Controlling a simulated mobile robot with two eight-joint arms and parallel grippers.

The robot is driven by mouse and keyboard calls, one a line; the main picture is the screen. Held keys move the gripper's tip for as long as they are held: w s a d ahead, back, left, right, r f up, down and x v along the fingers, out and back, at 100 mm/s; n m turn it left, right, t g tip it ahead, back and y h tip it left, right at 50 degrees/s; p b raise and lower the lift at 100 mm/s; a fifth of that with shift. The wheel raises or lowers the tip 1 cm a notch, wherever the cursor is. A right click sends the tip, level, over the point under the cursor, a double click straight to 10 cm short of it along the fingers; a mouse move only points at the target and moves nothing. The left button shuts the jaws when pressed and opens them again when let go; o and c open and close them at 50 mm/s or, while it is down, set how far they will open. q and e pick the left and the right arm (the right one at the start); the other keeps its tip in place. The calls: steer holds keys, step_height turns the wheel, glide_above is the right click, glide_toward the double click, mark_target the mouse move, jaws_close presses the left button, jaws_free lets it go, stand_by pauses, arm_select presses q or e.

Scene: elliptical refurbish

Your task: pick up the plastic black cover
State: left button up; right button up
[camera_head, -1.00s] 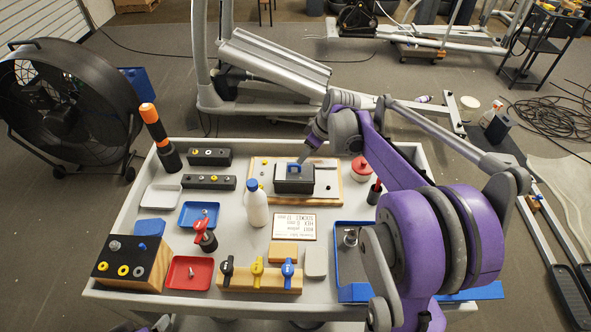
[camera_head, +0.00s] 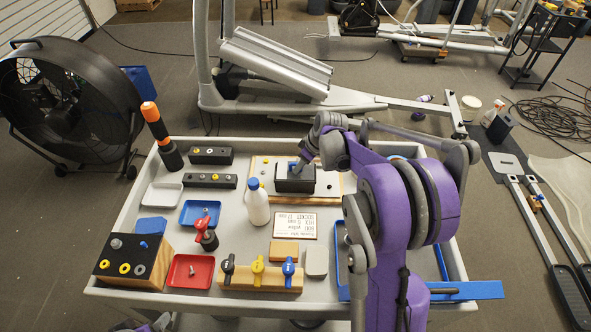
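The black plastic cover (camera_head: 295,184) looks like a dark box with a blue part on its top. It sits on a light plate on a wooden board (camera_head: 258,188) at the back middle of the cart. My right gripper (camera_head: 301,165) is at the cover's top, by the blue part. The fingers are small and partly hidden by my wrist, so I cannot tell whether they are open, shut or touching it.
The grey cart (camera_head: 130,215) carries a white bottle (camera_head: 257,205), black blocks (camera_head: 210,156), small trays (camera_head: 189,272) and a wooden block with three valves (camera_head: 260,280). A blue tray (camera_head: 465,290) lies under my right arm. An elliptical machine (camera_head: 275,65) stands behind.

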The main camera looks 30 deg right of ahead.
jaws_close()
stand_by(1.2)
